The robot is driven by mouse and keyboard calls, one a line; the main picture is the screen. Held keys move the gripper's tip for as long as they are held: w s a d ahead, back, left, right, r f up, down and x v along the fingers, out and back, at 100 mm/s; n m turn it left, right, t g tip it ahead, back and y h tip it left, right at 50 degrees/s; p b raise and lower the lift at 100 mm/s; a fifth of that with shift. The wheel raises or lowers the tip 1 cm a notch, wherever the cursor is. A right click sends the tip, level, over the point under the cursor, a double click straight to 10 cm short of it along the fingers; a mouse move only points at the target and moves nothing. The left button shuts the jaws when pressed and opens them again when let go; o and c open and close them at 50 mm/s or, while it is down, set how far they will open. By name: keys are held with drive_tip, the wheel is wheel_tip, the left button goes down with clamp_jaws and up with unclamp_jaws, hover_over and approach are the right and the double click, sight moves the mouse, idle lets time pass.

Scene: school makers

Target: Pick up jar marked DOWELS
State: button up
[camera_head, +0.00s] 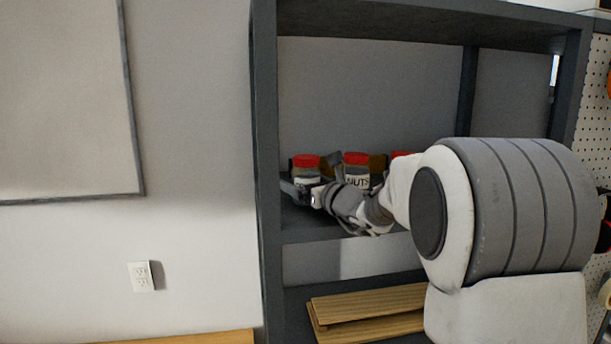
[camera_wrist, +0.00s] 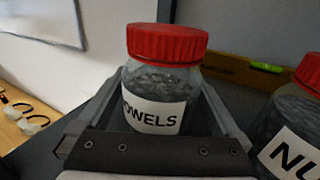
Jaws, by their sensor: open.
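The jar marked DOWELS (camera_wrist: 160,85) is clear with a red lid and a white label; the wrist view shows "OWELS" of its label. It stands upright on the shelf. In the head view the leftmost red-lidded jar (camera_head: 306,162) stands behind my gripper (camera_head: 308,190), its label mostly hidden. In the wrist view my gripper (camera_wrist: 155,120) is open, with one finger on each side of the DOWELS jar. I cannot tell whether either finger touches it.
A jar marked NUTS (camera_head: 356,170) stands just right; it also shows in the wrist view (camera_wrist: 293,125). Another red lid (camera_head: 400,154) shows further right. A yellow level (camera_wrist: 235,70) lies behind the jars. The shelf's left post (camera_head: 266,150) is close. Wooden boards (camera_head: 368,305) lie below.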

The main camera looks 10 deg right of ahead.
drive_tip(key=shift+w, duration=0.15)
clamp_jaws()
idle(0.4)
drive_tip(key=shift+r, duration=0.1)
